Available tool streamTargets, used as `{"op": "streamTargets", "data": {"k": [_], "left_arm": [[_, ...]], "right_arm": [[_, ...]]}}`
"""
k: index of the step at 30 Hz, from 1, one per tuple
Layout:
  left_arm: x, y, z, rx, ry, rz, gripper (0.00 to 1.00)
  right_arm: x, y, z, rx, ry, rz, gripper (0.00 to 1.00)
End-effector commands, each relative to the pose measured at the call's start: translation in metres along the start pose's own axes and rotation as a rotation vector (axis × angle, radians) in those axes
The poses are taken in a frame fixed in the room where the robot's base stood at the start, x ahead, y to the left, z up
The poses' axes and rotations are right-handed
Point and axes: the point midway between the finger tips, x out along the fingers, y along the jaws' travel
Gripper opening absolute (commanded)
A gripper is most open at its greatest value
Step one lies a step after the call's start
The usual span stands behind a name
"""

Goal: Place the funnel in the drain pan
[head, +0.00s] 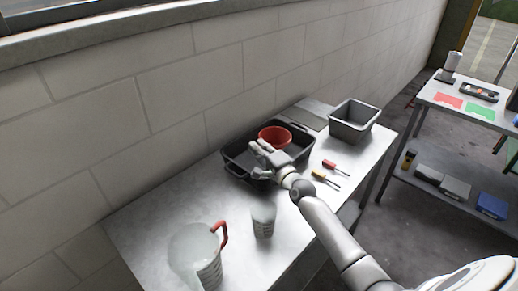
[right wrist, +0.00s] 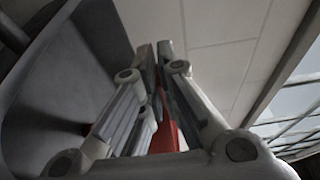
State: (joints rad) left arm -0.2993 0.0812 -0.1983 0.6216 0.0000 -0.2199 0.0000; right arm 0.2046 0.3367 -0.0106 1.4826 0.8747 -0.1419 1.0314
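The red funnel (head: 275,134) shows in the head view with its wide mouth up, within the outline of the black drain pan (head: 298,153) on the table. I cannot tell whether it rests on the pan floor or is held just above it. My right gripper (head: 258,148) is at the funnel's near left side, over the pan. In the right wrist view its fingers (right wrist: 160,50) are close together, with red of the funnel (right wrist: 165,132) showing between them, so it looks shut on the funnel wall. The funnel's lower part is hidden. My left gripper is not in view.
A clear jug (head: 195,252) with a red handle and a clear measuring cup (head: 263,222) stand at the table's near end. Two screwdrivers (head: 326,178) lie right of the pan. A grey bin (head: 354,120) stands at the far end. A block wall runs behind the table.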

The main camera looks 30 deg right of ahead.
Motion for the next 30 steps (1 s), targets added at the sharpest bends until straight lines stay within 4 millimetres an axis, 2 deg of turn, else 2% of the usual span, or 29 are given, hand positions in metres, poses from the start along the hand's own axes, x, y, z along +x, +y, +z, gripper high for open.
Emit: {"op": "streamTargets", "data": {"k": [8, 9, 14, 26, 30], "left_arm": [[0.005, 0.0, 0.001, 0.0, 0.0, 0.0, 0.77], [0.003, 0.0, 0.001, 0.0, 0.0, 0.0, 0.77], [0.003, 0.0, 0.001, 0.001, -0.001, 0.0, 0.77], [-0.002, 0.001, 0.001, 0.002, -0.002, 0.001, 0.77], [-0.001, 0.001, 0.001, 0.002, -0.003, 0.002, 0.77]], "right_arm": [[0.0, 0.004, 0.001, 0.0, -0.001, 0.0, 0.0], [0.0, 0.003, 0.001, 0.0, -0.001, 0.0, 0.08], [0.0, 0.003, 0.001, 0.001, -0.001, 0.0, 0.27], [0.0, -0.003, 0.001, 0.001, -0.001, -0.001, 0.27], [-0.016, 0.0, 0.002, 0.003, -0.002, 0.001, 0.27]]}}
